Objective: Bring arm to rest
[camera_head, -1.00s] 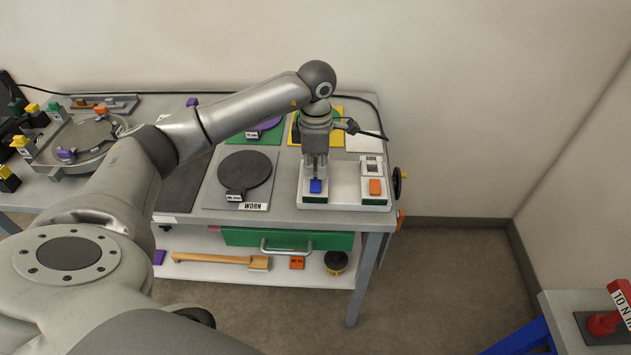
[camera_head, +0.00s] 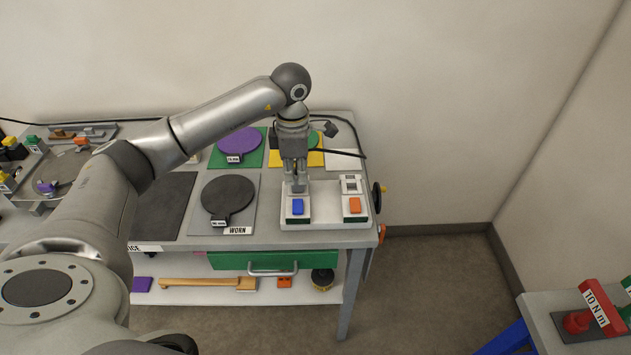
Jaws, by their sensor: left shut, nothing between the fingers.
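My left arm reaches in from the left over the cart (camera_head: 290,238). My left gripper (camera_head: 299,188) points down, shut and empty, above the white switch box (camera_head: 327,205) at the cart's right side. Its fingertips are just behind the blue button (camera_head: 297,206) in this view; whether they touch the box I cannot tell. An orange button (camera_head: 355,205) sits on the right part of the same box. My right gripper is not in view.
A dark round plate (camera_head: 228,195) lies on the pad marked WORN. A purple disc (camera_head: 240,142) lies on a green pad behind it. A hand wheel (camera_head: 377,195) sticks out at the cart's right edge. Open floor lies right of the cart, before a side table (camera_head: 548,318).

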